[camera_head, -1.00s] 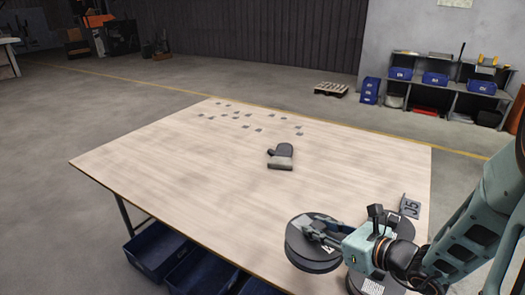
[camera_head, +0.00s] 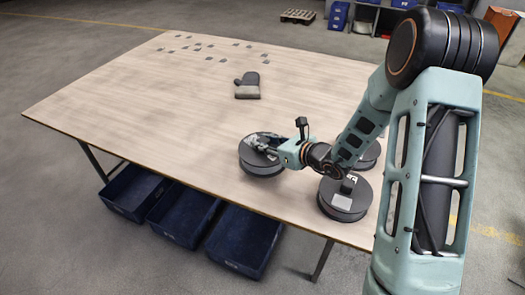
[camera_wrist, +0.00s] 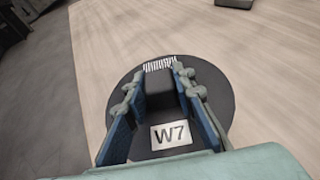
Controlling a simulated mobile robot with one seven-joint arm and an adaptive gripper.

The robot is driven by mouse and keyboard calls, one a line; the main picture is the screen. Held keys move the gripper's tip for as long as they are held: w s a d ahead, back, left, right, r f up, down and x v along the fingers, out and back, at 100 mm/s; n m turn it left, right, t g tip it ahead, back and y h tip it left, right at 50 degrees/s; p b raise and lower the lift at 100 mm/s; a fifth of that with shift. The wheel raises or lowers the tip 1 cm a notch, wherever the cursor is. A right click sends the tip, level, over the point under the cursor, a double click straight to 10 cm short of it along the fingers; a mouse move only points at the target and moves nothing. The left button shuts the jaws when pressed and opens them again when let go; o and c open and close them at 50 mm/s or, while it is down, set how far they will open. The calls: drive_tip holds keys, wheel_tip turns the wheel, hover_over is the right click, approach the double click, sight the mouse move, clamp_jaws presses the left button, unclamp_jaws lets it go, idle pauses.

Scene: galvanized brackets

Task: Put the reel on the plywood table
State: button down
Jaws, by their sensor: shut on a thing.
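The reel (camera_head: 258,168) is a flat black disc over the front part of the plywood table (camera_head: 150,90). In the wrist view the reel (camera_wrist: 219,92) shows a white W7 label, a barcode and a dark raised block in its middle. My gripper (camera_head: 266,146) is above it, and in the wrist view my gripper (camera_wrist: 157,88) has its blue-padded fingers shut on that block, one on each side. The reel looks level and very near or on the tabletop; I cannot tell whether it touches.
Another black reel (camera_head: 343,207) stands right of mine near the front edge, and one more (camera_head: 370,157) is partly behind my arm. A grey mitt (camera_head: 248,83) and several small metal brackets (camera_head: 208,58) lie farther back. Blue bins (camera_head: 242,240) sit below. The table's left is clear.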

drive_tip(key=shift+w+a+f, duration=0.15)
drive_tip(key=shift+w+f, duration=0.1)
drive_tip(key=shift+w, duration=0.05)
drive_tip(key=shift+f+b, duration=0.3)
drive_tip(key=shift+f, duration=1.3)
drive_tip(key=shift+f, duration=0.15)
drive_tip(key=c, duration=1.6)
unclamp_jaws()
